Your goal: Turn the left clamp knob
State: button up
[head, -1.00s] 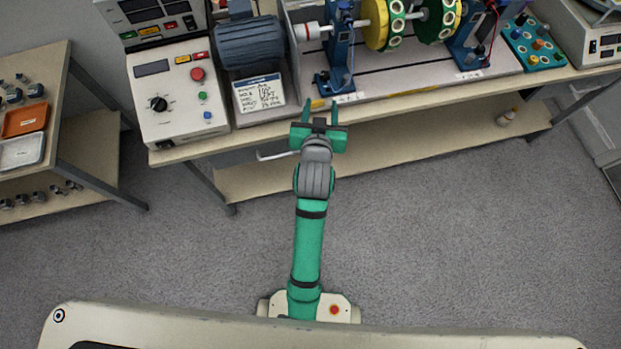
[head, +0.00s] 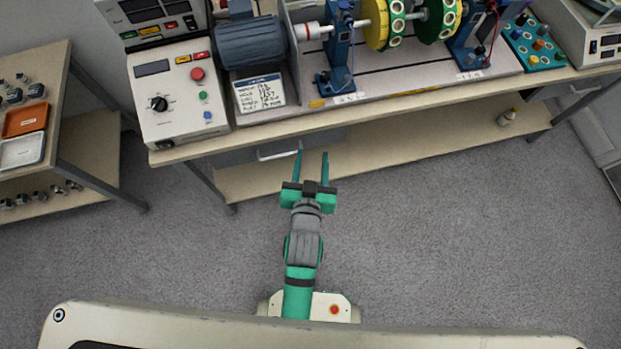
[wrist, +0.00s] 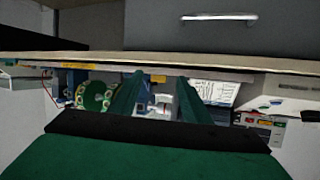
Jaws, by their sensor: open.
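The left blue bearing stand (head: 338,52) is on the bench rig, left of the yellow and green discs. A small dark knob-like part (head: 344,5) shows at its top, cut close to the upper picture edge; I cannot tell for sure that it is the clamp knob. The right blue stand (head: 468,45) is beyond the discs. My gripper (head: 312,154) is open and empty, in front of the bench's front edge and apart from the rig. In the wrist view its two green fingers (wrist: 160,80) point toward the rig, which appears upside down.
The bench front edge (head: 400,106) and a drawer handle (head: 278,155) lie near my gripper. A control box (head: 178,95), motor (head: 251,43) and written card (head: 259,93) stand left of the rig. A side shelf (head: 58,90) is at far left. The floor (head: 430,230) is clear.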

jog(key=s+f, duration=0.1)
jog(key=s, duration=0.7)
jog(key=shift+s+d, duration=0.15)
jog(key=n, duration=0.1)
send_near(325, 78)
jog(key=shift+g, duration=0.3)
jog(key=x, duration=0.8)
jog(key=shift+r, duration=0.2)
jog(key=c, duration=1)
